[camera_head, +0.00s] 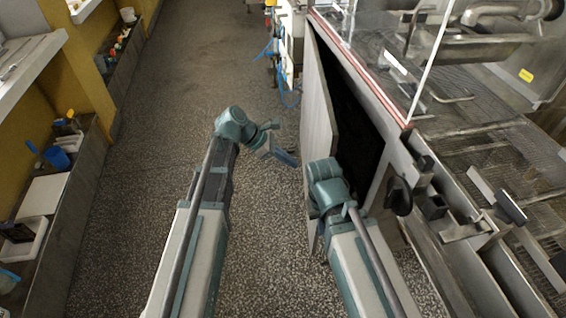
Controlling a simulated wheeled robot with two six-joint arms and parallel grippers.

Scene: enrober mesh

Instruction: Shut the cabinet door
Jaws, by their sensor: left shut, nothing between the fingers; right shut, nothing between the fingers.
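The cabinet door (317,105) is a light grey panel on the left side of the machine cabinet. It stands partly open, swung out to the left at its near end, and the dark cabinet opening (352,110) shows behind it. My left gripper (289,158) is shut and empty, just left of the door's outer face; I cannot tell whether it touches. My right arm's wrist overlaps the lower part of the door and the opening in the picture. It hides my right gripper and whatever that gripper is near.
The machine with wire mesh belts (480,150) fills the right side. A black knob (399,196) sticks out at its near left. A low ledge with a blue cup (57,158) and containers runs along the left wall. The speckled floor (190,80) between is clear.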

